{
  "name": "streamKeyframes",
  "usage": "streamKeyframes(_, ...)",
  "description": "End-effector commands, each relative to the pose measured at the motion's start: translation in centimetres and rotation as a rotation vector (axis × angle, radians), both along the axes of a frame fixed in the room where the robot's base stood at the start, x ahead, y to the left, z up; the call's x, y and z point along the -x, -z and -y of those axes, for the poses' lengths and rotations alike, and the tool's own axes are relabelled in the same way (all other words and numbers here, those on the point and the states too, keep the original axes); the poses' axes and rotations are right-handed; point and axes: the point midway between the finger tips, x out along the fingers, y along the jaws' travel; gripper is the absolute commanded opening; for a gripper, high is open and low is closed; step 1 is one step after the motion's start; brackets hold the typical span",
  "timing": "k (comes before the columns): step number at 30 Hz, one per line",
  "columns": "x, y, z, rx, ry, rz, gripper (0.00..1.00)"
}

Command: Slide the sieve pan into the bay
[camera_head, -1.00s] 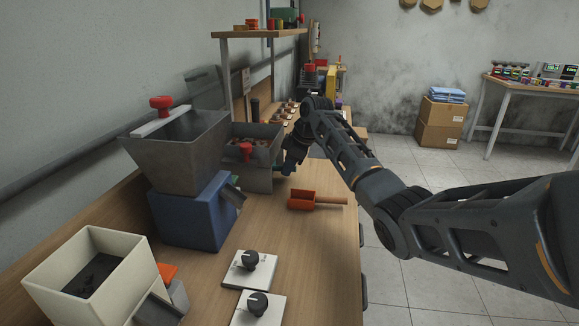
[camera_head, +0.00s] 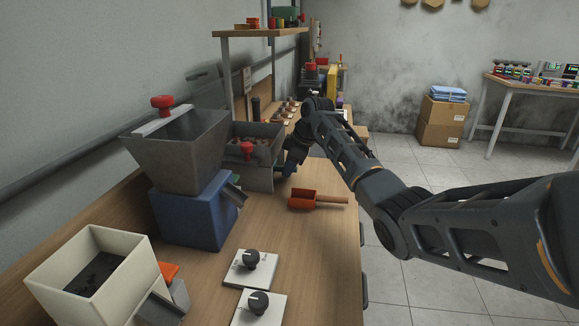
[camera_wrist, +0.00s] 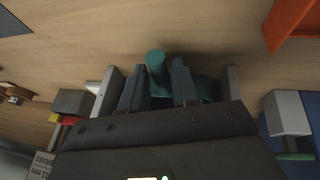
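My gripper (camera_wrist: 160,78) reaches down at the front of a grey two-level box unit (camera_head: 258,180) on the bench. In the wrist view its two dark fingers stand on either side of a teal round handle (camera_wrist: 156,66). I cannot tell whether they press on it. More teal, seemingly the sieve pan (camera_wrist: 205,88), shows beside the right finger, between two pale grey upright walls (camera_wrist: 232,82) that look like the bay sides. Most of the pan is hidden behind my gripper, so how far it sits in the bay cannot be seen.
A red-orange scoop (camera_head: 303,200) lies on the bench near my gripper. A blue-based hopper machine (camera_head: 190,215) stands beside the unit. A cream bin (camera_head: 60,290) and two dial plates (camera_head: 250,268) are nearer. Bare bench top lies around the scoop.

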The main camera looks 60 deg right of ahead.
Motion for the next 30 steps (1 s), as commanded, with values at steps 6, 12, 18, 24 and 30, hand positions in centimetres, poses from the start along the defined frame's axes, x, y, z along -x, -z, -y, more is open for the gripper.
streamKeyframes(6, 0.0, 0.0, 0.0, 0.0, 0.0, -0.001, 0.49)
streamKeyframes(12, 0.1, 0.1, 0.0, -0.001, 0.0, -0.003, 0.49)
streamKeyframes(18, 0.7, -1.4, 0.0, 0.001, -0.001, 0.0, 0.49)
streamKeyframes(24, 2.1, -4.4, 0.0, 0.001, 0.001, 0.002, 0.49)
streamKeyframes(30, 3.1, -6.5, -0.1, 0.0, 0.0, 0.0, 0.49)
